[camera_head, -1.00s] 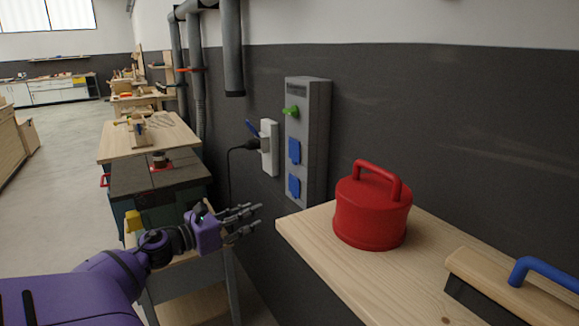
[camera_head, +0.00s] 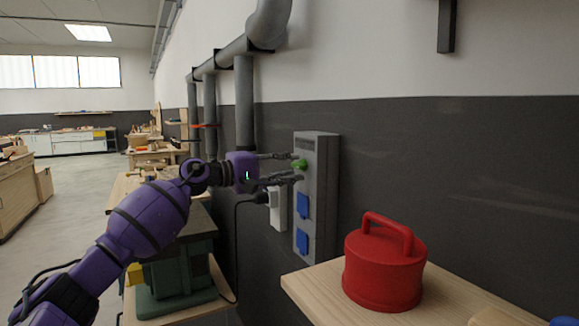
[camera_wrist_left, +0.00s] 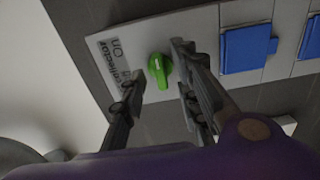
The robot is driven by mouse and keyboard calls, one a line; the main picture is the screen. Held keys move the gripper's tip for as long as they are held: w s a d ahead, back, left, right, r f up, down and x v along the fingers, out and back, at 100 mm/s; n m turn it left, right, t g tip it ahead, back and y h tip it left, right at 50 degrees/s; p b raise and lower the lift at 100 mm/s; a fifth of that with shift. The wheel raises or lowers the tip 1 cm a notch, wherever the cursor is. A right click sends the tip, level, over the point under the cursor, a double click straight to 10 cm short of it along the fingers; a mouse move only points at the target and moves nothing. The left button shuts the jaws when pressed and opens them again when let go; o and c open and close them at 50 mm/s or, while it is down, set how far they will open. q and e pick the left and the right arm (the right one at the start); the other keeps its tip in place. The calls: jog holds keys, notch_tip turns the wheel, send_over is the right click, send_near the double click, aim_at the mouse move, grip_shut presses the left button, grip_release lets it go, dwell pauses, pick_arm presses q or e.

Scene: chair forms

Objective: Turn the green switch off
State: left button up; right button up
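The green switch (camera_head: 299,164) is a rotary knob near the top of a grey wall panel (camera_head: 325,185). In the left wrist view the green switch (camera_wrist_left: 160,69) shows a white mark on its face, beside a label reading "On" and "Collector". My left gripper (camera_head: 297,167) is raised at the panel with its fingers spread. In the left wrist view my left gripper (camera_wrist_left: 157,64) has one finger on each side of the knob, with visible gaps, so it is open and holds nothing. I cannot tell whether a fingertip touches the panel. My right gripper is not in view.
Two blue socket covers (camera_head: 302,206) sit below the switch on the panel. A white wall socket (camera_head: 278,208) with a black plug and cable is just left. A red lidded container (camera_head: 385,262) stands on a wooden bench (camera_head: 325,292) at right.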

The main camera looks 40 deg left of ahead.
pick_arm(q)
jog(key=shift+w, duration=0.3)
grip_shut()
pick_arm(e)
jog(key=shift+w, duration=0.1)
